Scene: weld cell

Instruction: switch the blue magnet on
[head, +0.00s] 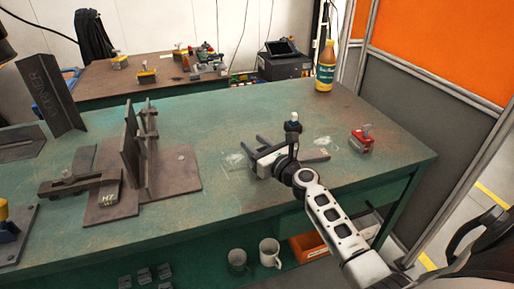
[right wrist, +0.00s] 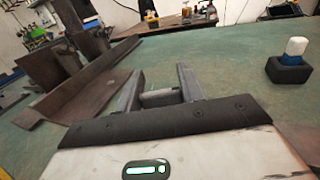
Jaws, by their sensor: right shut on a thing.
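The blue magnet stands on the green table, a dark block with a blue and white knob. In the head view only its top (head: 294,119) shows clearly, behind my right wrist. In the right wrist view the whole magnet (right wrist: 289,65) shows at the right, apart from the fingers. I cannot tell its switch position. My right gripper (head: 253,146) is low over the table, left of the magnet. Its fingers, also in the right wrist view (right wrist: 160,82), point away from the magnet's side, with a small grey piece (right wrist: 160,97) between them. My left gripper is out of view.
A red magnet-like block (head: 362,140) stands at the right of the table. Upright steel plates (head: 131,145) stand on the left. A second bench (head: 140,88) is behind. The table's front middle is clear.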

